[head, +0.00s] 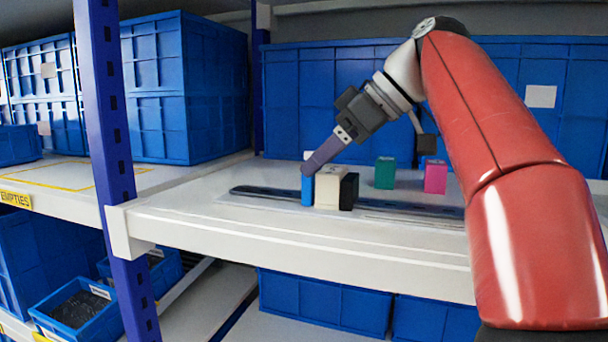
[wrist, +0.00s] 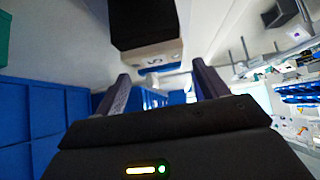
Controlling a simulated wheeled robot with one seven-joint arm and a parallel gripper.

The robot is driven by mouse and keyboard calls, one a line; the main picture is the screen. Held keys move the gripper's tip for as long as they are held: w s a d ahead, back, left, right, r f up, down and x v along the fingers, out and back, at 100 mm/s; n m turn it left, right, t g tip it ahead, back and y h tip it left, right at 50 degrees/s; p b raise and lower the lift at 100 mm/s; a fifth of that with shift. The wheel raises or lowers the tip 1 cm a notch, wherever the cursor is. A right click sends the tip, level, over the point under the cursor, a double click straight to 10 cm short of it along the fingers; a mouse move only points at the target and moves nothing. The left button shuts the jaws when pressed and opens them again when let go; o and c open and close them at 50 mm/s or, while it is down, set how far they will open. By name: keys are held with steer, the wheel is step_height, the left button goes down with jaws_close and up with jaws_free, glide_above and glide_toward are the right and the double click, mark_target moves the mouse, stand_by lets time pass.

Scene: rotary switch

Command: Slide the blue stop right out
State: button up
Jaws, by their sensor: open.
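The blue stop (head: 307,191) is a thin upright blue piece at the left side of a cream block (head: 329,188), on a dark slotted rail (head: 268,191) on the white shelf. A black block (head: 349,191) stands against the cream block's right side. My gripper (head: 309,168) reaches down from the upper right, its fingertips at the top of the blue stop; contact is unclear. In the wrist view my gripper (wrist: 161,82) is open, fingers apart and nothing seen held. Beyond them are the cream block (wrist: 148,58), a blue edge, and the black block (wrist: 143,22).
A green block (head: 385,172) and a pink block (head: 435,177) stand behind the rail to the right. Large blue crates (head: 320,95) line the back. A blue shelf post (head: 108,150) stands left. The rail left of the stop looks clear.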

steer(key=shift+x, duration=2.6)
